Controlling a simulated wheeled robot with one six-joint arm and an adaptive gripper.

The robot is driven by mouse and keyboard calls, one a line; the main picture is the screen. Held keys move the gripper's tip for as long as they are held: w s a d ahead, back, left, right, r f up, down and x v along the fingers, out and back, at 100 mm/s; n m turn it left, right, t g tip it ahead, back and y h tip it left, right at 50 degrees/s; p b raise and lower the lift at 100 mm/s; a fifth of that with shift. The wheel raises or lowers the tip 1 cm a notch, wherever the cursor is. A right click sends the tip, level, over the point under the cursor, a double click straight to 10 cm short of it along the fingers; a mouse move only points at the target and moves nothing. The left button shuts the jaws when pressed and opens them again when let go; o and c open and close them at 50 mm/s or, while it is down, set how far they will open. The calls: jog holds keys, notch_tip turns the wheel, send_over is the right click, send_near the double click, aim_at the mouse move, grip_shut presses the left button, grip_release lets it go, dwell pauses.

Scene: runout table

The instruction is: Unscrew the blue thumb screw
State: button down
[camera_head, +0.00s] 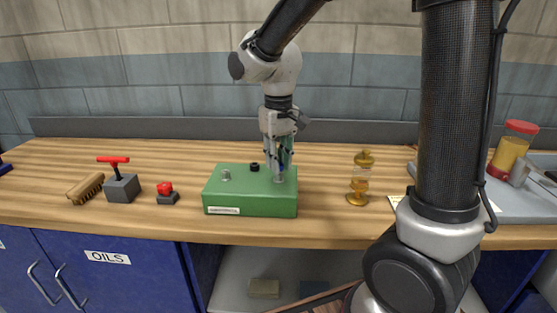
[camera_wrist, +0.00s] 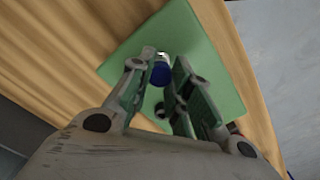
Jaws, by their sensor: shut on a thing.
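A green box (camera_head: 245,200) with a small white label on its front stands on the wooden table. My gripper (camera_head: 279,172) points straight down over the right part of its top. In the wrist view, the blue thumb screw (camera_wrist: 160,74) is between the fingers of my gripper (camera_wrist: 159,65), with a bright metal part beside the blue. The gripper is shut on the screw. In the head view the fingers mostly hide the screw. A light grey knob (camera_head: 226,174) and a black knob (camera_head: 255,167) are on the left and middle of the box top.
A brush (camera_head: 85,189), a grey block with a red T-handle (camera_head: 122,188) and a red knob on a dark base (camera_head: 167,193) stand left of the box. A brass-coloured piece (camera_head: 361,178) stands to the right. A grey tray (camera_head: 512,205) lies far right.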

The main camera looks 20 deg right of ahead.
jog(key=shift+n, duration=0.4)
jog(key=n, duration=0.4)
jog(key=shift+n, duration=0.3)
jog(key=shift+n, duration=0.6)
jog(key=n, duration=0.3)
